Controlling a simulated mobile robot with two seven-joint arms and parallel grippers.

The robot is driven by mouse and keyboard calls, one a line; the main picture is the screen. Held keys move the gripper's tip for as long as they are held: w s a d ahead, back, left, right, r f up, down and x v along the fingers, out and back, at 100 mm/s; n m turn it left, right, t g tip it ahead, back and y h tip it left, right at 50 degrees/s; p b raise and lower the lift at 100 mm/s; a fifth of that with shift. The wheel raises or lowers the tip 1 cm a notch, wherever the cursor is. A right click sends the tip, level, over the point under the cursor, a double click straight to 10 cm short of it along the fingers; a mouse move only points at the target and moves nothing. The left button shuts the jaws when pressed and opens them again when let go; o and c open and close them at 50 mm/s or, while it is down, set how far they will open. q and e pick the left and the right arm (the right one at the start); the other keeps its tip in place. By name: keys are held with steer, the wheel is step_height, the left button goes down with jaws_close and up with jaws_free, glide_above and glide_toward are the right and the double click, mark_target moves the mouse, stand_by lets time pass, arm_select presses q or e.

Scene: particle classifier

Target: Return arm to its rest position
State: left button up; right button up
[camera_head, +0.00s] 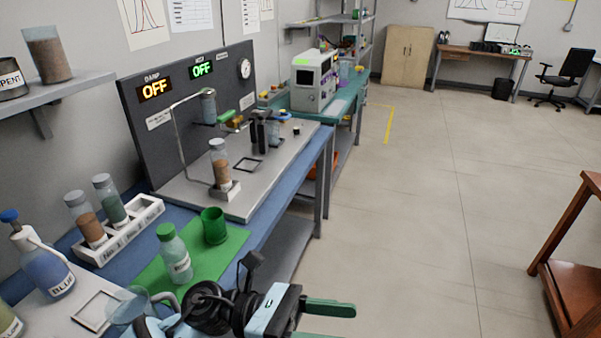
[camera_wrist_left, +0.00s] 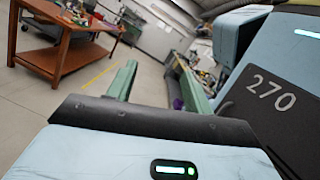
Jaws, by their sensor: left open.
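My left gripper (camera_head: 332,322) comes in at the bottom of the head view, beyond the right edge of the bench and over the floor. Its green fingers are apart and nothing is between them. The left wrist view also shows the open fingers (camera_wrist_left: 157,80), with floor and distant furniture behind them. My right gripper is in neither view.
A blue bench (camera_head: 265,222) lies left of my arm. A green-capped bottle (camera_head: 174,253) and green cup (camera_head: 214,226) stand on a green mat (camera_head: 150,277) near my arm. A wooden table (camera_head: 566,262) stands at right. The floor between is clear.

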arm_select(q)
steer(key=w+a+f+n+t+y, duration=0.2)
steer(key=a+f+n+t+y, duration=0.35)
steer(key=n+t, duration=0.9)
steer(key=w+a+f+n+t+y, duration=0.3)
steer(key=a+f+n+t, duration=0.45)
steer(key=n, duration=1.35)
steer(key=s+a+f+n+g+y, duration=0.4)
steer(key=s+f+n, duration=0.3)
steer(key=s+f, duration=0.3)
steer(key=s+a+f+n+g+y+p, duration=0.1)
steer(key=s+a+f+n+g+y, duration=0.3)
steer(key=s+a+f+n, duration=0.3)
steer(key=s+f+n+y, duration=0.1)
steer(key=s+f, duration=0.3)
steer(key=f, duration=0.1)
steer(key=shift+a, duration=0.25)
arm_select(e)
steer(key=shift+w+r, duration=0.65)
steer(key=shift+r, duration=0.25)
